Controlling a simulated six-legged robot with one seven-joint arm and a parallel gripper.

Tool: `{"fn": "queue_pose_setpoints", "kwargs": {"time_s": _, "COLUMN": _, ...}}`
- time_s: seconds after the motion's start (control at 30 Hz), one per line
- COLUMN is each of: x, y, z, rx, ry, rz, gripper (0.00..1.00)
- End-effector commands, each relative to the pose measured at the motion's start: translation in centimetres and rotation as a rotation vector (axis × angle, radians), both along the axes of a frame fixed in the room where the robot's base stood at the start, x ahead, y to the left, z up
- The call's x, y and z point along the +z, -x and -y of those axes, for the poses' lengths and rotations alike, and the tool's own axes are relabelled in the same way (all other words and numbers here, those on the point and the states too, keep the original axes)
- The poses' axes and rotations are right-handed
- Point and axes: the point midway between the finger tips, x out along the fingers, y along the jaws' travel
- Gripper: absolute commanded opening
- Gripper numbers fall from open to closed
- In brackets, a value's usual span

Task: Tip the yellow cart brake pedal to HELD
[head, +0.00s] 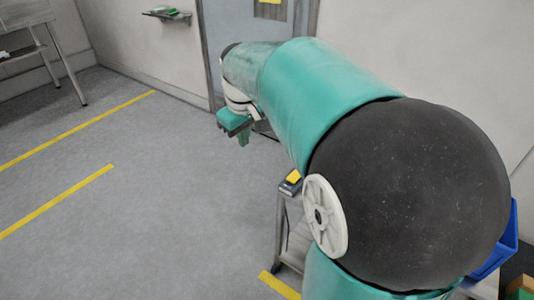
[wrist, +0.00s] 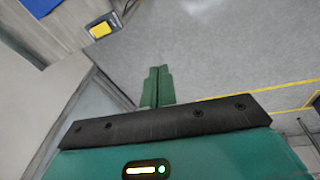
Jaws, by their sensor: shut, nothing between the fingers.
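The yellow brake pedal (head: 294,175) sits in a dark housing at the near end of a grey cart (head: 281,230), partly hidden behind my arm. In the wrist view the yellow pedal (wrist: 101,30) shows at the upper left, apart from my fingers. Any position markings on it are too small to read. My gripper (head: 243,138) is up and to the left of the pedal in the head view. In the wrist view my gripper (wrist: 157,75) has its two green fingers together, with nothing between them, pointing over bare floor.
A blue bin (head: 507,245) stands at the right edge, partly behind my arm. A door (head: 225,45) and a small wall shelf (head: 167,14) are at the back. A grey table (head: 25,20) is at the far left. The floor with yellow lines (head: 60,200) is clear.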

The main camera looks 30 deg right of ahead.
Motion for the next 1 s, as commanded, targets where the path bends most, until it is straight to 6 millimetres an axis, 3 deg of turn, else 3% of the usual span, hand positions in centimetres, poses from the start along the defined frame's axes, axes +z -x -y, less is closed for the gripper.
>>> {"fn": "queue_pose_setpoints", "kwargs": {"time_s": 0.1, "x": -2.2, "y": -3.0, "z": 4.4, "rx": 0.025, "ry": -0.013, "rz": -0.062, "gripper": 0.00}}
{"fn": "queue_pose_setpoints", "kwargs": {"time_s": 0.3, "x": -6.8, "y": -6.5, "z": 12.0, "rx": 0.079, "ry": -0.058, "rz": -0.144, "gripper": 0.00}}
{"fn": "queue_pose_setpoints", "kwargs": {"time_s": 0.5, "x": -12.9, "y": -7.9, "z": 19.8, "rx": 0.128, "ry": -0.126, "rz": -0.203, "gripper": 0.00}}
{"fn": "queue_pose_setpoints", "kwargs": {"time_s": 0.6, "x": -15.5, "y": -7.9, "z": 22.7, "rx": 0.148, "ry": -0.155, "rz": -0.218, "gripper": 0.00}}
{"fn": "queue_pose_setpoints", "kwargs": {"time_s": 0.77, "x": -17.7, "y": -7.7, "z": 25.2, "rx": 0.164, "ry": -0.181, "rz": -0.227, "gripper": 0.00}}
{"fn": "queue_pose_setpoints", "kwargs": {"time_s": 1.0, "x": -18.0, "y": -7.6, "z": 25.4, "rx": 0.169, "ry": -0.185, "rz": -0.229, "gripper": 0.00}}
